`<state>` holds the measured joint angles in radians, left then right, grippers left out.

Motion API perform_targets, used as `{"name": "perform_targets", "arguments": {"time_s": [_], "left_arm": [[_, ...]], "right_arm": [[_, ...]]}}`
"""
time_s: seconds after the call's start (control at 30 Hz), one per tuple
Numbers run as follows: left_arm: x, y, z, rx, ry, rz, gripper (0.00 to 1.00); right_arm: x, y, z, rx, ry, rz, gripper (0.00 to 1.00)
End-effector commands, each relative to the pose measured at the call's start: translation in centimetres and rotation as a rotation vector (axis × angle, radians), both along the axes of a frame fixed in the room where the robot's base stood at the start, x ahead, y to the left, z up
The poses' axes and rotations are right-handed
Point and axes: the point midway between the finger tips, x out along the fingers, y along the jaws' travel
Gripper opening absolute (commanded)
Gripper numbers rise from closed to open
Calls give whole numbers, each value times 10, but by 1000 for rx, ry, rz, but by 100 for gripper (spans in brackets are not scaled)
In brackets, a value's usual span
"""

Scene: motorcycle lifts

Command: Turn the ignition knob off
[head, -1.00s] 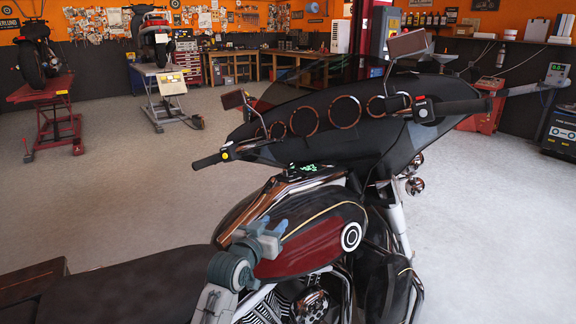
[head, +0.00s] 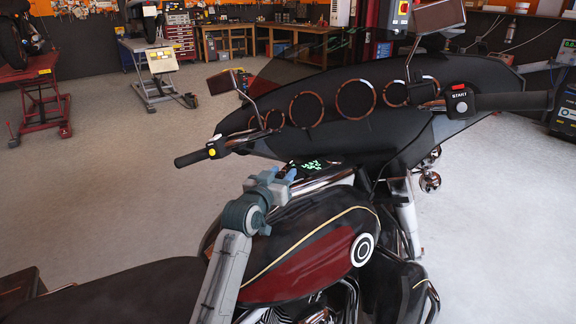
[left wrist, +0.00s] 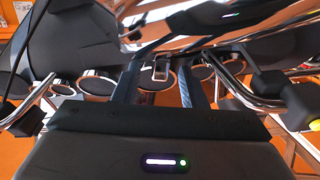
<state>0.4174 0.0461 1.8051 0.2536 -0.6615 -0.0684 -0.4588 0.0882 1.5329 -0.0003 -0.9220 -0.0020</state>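The motorcycle's ignition knob cannot be made out for sure. In the head view, the tank console with its green-lit display (head: 316,168) lies just beyond my left gripper (head: 284,175), which hovers over the front of the dark red tank (head: 310,255). In the left wrist view, the two fingers of my left gripper (left wrist: 160,85) stand apart with a gap between them. A small chrome-edged piece (left wrist: 160,70) shows in that gap, farther off; I cannot tell whether it is the knob. My right gripper is in neither view.
The handlebar's left grip (head: 192,158) and right grip (head: 512,102) reach out on either side. The black fairing with round gauges (head: 356,98) rises ahead. The seat (head: 130,295) is below left. Open floor (head: 120,180) lies to the left.

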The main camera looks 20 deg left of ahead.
Motion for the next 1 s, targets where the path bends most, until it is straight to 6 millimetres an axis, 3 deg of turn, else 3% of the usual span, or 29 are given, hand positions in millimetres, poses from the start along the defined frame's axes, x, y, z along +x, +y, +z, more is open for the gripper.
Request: {"name": "perform_targets", "arguments": {"time_s": [0.23,0.63,0.83,1.0], "left_arm": [[35,-5,1,0,-1,0,38],[44,-6,0,0,0,0,38],[43,-6,0,0,0,0,1],[43,-6,0,0,0,1,0]], "right_arm": [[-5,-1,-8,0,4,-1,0],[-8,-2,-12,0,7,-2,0],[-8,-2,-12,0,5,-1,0],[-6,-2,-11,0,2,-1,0]]}}
